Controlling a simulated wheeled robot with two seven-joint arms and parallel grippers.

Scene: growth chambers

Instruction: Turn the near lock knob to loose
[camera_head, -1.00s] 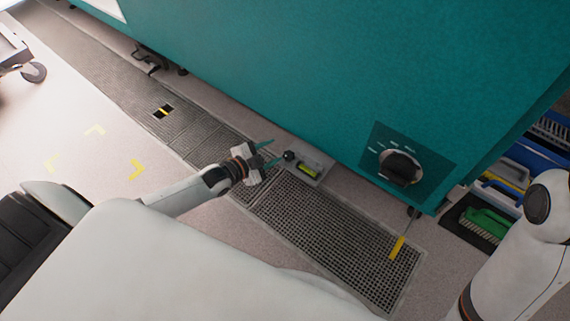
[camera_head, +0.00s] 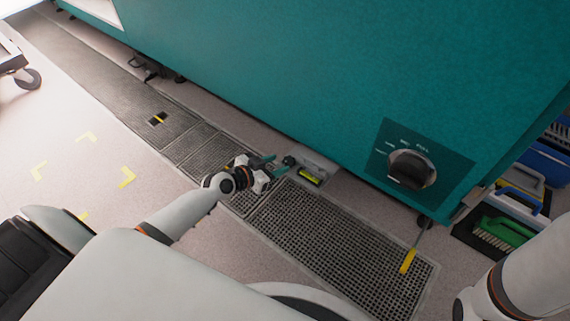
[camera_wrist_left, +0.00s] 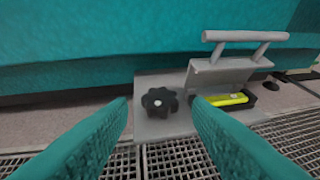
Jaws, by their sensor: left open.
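The near lock knob is a black lobed knob (camera_wrist_left: 160,102) with a pale centre dot, on a grey metal plate (camera_wrist_left: 152,127) at the foot of the teal chamber. In the head view the knob (camera_head: 289,161) sits just beyond the fingertips of my left gripper (camera_head: 272,166). In the left wrist view the two teal fingers of my left gripper (camera_wrist_left: 160,108) are spread wide, with the knob between them in the picture and apart from both. I cannot tell how deep the fingers reach. My right gripper is out of frame; only its arm shows at right.
Beside the knob are a grey bar handle (camera_wrist_left: 245,36) and a yellow-green level vial (camera_wrist_left: 228,99). The teal chamber wall (camera_head: 300,80) rises close behind. Floor grating (camera_head: 340,235) lies in front. A dial (camera_head: 411,169) and a yellow-handled tool (camera_head: 407,261) are to the right.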

